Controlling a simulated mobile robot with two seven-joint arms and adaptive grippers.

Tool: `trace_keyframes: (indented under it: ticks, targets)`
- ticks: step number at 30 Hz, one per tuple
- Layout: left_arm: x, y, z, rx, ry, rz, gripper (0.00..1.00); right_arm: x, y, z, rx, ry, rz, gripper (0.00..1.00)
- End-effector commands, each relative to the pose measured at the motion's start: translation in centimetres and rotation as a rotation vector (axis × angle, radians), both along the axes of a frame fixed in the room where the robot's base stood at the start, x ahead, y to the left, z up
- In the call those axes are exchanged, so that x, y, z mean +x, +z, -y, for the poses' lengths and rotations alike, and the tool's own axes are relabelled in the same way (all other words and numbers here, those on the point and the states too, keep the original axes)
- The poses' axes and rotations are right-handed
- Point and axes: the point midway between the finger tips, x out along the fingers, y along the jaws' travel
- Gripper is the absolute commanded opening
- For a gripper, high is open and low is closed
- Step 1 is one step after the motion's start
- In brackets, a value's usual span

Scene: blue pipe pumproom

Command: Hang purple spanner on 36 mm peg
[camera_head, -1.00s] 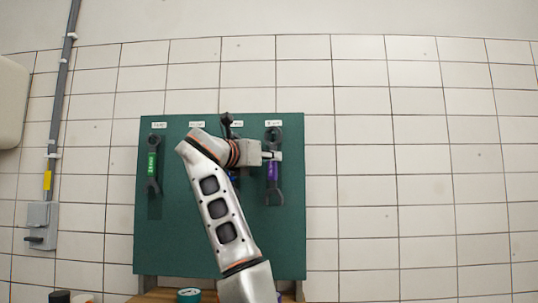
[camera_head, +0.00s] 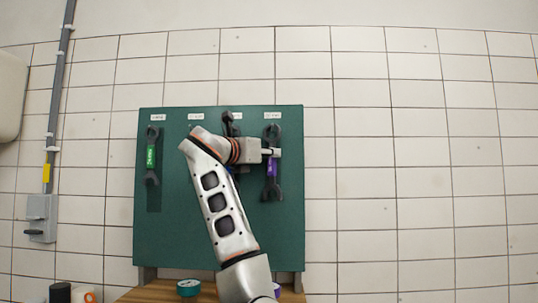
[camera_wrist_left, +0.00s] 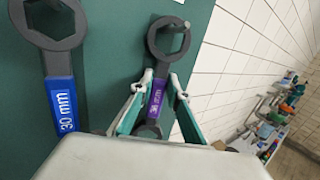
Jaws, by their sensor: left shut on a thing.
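The purple-banded spanner (camera_head: 271,168) is upright in front of the right part of the green tool board (camera_head: 220,230), under the rightmost label. My left gripper (camera_head: 272,153) is shut on its handle. In the left wrist view the fingers (camera_wrist_left: 160,92) close on both sides of the purple band (camera_wrist_left: 157,97). The spanner's ring (camera_wrist_left: 150,40) is at the top, and a grey peg (camera_wrist_left: 181,41) shows within its opening. I cannot tell how far the peg passes through. The lower jaw is partly hidden by the gripper in the wrist view. My right gripper is out of view.
A green-banded spanner (camera_head: 151,157) hangs at the board's left. A blue 30 mm spanner (camera_wrist_left: 62,100) hangs close left of the gripper. A wooden bench (camera_head: 150,293) with a teal tape roll (camera_head: 188,288) lies below. The tiled wall right of the board is clear.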

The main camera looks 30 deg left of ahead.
Motion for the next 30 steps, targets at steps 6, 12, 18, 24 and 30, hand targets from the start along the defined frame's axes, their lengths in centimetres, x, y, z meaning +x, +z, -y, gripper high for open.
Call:
trace_keyframes:
  ticks: [6,12,18,24,30]
  targets:
    - [-0.1,0.2,0.0,0.001,0.0,0.003,0.0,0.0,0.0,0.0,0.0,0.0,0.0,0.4]
    - [-0.1,0.1,0.0,0.001,0.0,0.002,0.36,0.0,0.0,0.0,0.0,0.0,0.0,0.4]
    - [0.0,0.0,0.0,0.001,0.001,0.001,0.36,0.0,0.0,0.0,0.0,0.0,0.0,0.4]
    - [-0.3,-0.1,-0.1,0.0,0.002,-0.003,0.36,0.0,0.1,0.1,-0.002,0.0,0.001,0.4]
    - [-3.0,-0.2,-0.1,0.0,0.004,0.003,0.36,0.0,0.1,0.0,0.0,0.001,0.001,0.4]
